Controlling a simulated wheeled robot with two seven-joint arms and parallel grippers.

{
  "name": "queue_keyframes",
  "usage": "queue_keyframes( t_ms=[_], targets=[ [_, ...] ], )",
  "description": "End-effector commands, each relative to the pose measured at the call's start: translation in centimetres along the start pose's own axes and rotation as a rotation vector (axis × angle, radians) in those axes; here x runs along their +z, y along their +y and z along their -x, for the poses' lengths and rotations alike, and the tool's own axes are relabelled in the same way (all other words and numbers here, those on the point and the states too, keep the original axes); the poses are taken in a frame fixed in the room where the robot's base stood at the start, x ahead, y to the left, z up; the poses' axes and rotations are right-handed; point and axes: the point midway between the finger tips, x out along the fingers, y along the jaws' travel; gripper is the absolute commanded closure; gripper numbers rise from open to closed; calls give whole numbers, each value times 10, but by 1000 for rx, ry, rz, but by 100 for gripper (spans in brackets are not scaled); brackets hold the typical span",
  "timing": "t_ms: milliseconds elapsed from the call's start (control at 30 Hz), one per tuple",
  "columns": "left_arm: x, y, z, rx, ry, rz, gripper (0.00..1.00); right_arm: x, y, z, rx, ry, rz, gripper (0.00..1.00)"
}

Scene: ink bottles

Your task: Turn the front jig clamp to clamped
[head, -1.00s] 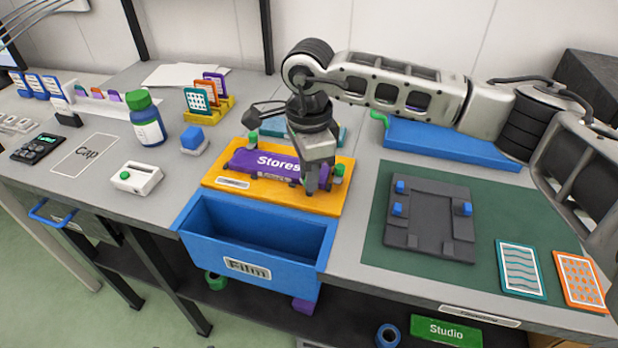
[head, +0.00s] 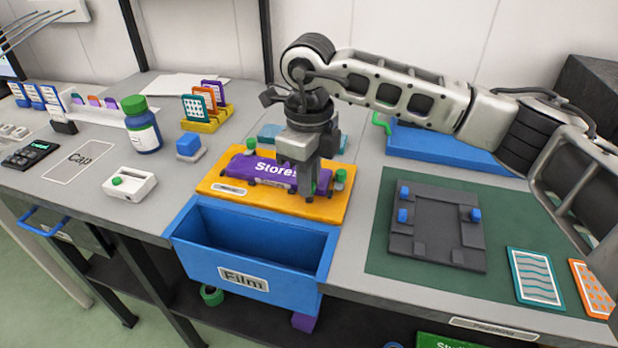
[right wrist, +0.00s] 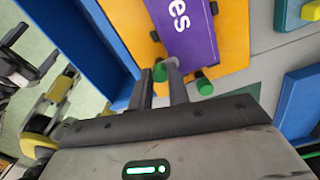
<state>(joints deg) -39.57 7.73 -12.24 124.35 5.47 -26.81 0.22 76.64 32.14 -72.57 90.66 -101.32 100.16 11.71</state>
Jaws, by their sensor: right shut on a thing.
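An orange jig base (head: 215,186) on the bench bears a purple block marked "Stores" (head: 238,167). Green clamp knobs stand around it, one at the back left (head: 251,145) and one at the right (head: 340,178). My right gripper (head: 308,196) points down at the front right of the jig. In the right wrist view its fingers (right wrist: 162,80) are shut on the green front clamp (right wrist: 160,68), beside the purple block. The other green knob (right wrist: 204,83) stands just outside the fingers. In the head view the gripper hides the front clamp. My left gripper is not in view.
An open blue "Film" bin (head: 250,262) hangs right in front of the jig. A dark fixture (head: 436,225) with blue knobs lies on a green mat (head: 378,255) to the right. A blue tray (head: 445,145) lies behind. A green-capped bottle (head: 142,125) stands at the left.

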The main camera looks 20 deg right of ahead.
Motion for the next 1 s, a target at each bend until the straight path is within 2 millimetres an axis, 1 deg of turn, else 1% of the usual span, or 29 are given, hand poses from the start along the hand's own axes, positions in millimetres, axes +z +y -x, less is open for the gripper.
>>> queue_keyframes(
  t_ms=[233,700,733,767,800,1000],
  targets=[
    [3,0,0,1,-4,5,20,0,-1,2,-2,-2,-61,100],
    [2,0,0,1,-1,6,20,0,-1,2,-2,-3,-72,100],
    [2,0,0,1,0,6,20,0,-1,2,-2,-3,-72,74],
    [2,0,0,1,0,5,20,0,-1,2,-2,-3,-72,66],
    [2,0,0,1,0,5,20,0,-1,2,-2,-3,-72,61],
    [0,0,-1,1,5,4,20,0,0,1,-1,-1,-71,61]
  ],
)
